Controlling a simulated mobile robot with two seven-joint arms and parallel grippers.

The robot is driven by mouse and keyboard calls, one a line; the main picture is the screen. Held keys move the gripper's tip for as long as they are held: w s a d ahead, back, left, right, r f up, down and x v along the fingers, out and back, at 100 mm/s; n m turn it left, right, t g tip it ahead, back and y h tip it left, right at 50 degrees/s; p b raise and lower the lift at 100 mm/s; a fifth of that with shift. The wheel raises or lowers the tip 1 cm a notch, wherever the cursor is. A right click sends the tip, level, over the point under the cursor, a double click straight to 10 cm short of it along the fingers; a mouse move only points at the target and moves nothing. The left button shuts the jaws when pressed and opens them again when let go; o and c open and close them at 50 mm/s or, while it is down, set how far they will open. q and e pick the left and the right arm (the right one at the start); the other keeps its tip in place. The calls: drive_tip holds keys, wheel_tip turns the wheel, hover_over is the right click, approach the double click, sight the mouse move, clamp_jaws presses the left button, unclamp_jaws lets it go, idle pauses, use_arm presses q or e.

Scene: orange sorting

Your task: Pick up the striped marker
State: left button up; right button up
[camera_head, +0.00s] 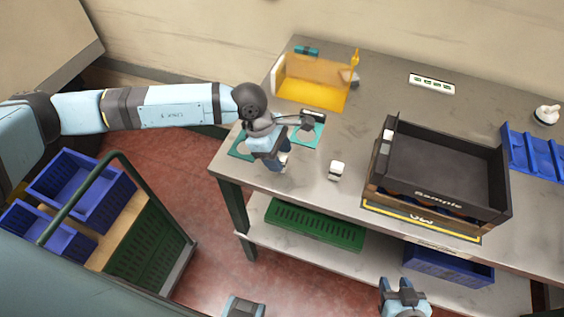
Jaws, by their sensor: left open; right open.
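My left gripper (274,161) is open, pointing down over the table's left front part, above a teal mat (308,138). No striped marker can be made out clearly. A thin yellow upright item (355,58) stands at the back right corner of the amber bin, too small to tell if it is striped. What lies directly under the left gripper is hidden by its body. My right gripper (404,296) is open at the bottom edge, in front of the table and away from the tabletop things.
On the grey table (310,195) are an amber bin (312,82), a small white block (336,170), a black crate (445,165), a blue tray (533,155) and a white power strip (432,83). A cart with blue bins (85,185) stands left.

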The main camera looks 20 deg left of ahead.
sight(286, 168)
use_arm(q)
drive_tip(key=p+x, duration=0.1)
drive_tip(key=x, duration=0.3)
drive_tip(key=shift+f, duration=0.2)
clamp_jaws()
drive_tip(key=shift+r, duration=0.1)
